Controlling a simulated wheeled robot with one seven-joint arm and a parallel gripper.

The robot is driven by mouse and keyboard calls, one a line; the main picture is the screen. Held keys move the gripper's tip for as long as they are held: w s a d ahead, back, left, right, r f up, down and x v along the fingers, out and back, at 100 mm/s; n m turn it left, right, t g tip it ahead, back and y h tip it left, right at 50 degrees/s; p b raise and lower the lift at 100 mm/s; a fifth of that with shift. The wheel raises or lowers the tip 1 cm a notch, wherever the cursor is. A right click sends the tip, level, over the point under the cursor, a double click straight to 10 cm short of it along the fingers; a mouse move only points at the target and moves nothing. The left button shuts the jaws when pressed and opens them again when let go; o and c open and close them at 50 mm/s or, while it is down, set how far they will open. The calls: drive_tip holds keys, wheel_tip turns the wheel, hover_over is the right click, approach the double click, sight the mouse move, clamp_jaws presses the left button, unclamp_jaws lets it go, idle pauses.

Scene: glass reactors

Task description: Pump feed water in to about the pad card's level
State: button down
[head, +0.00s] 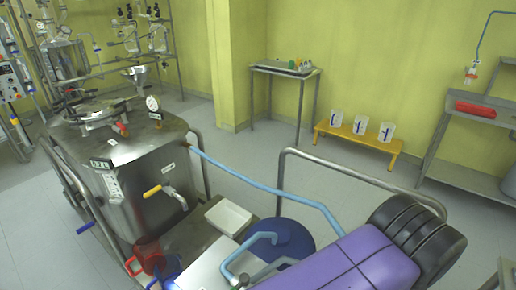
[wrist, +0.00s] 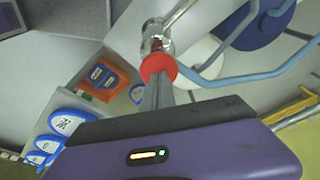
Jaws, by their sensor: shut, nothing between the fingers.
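The steel vessel (head: 125,180) stands at the left in the head view, with a small display (head: 102,164), a white-and-green card (head: 113,185), and a yellow-handled valve (head: 155,191) on its front. A light blue hose (head: 270,188) runs from its side to the right. A pale box (head: 215,270) stands in front, beside a blue drum (head: 290,240). In the wrist view my gripper (wrist: 158,85) is shut and empty, close to a red ring on a steel pipe fitting (wrist: 158,65); contact is unclear. The liquid level is not visible.
A steel rail (head: 345,165) rises beside my arm. A white bin (head: 228,217) and a red container (head: 147,255) stand near the vessel. A yellow bench (head: 355,140) with three numbered beakers is at the wall.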

drive_tip(key=shift+a+b+x, duration=0.15)
drive_tip(key=shift+b+x, duration=0.25)
drive_tip(key=shift+x, duration=0.3)
drive_tip(key=shift+a+b+x, duration=0.1)
drive_tip(key=shift+b+x, duration=0.25)
drive_tip(key=shift+x, duration=0.3)
drive_tip(key=p+v, duration=0.2)
drive_tip(key=d+p+v, duration=0.1)
drive_tip(key=p+v, duration=0.4)
drive_tip(key=v, duration=0.1)
drive_tip(key=shift+w+d+r+p, duration=0.25)
drive_tip(key=shift+r+p, duration=0.1)
drive_tip(key=shift+r, duration=0.05)
drive_tip(key=shift+f, duration=0.15)
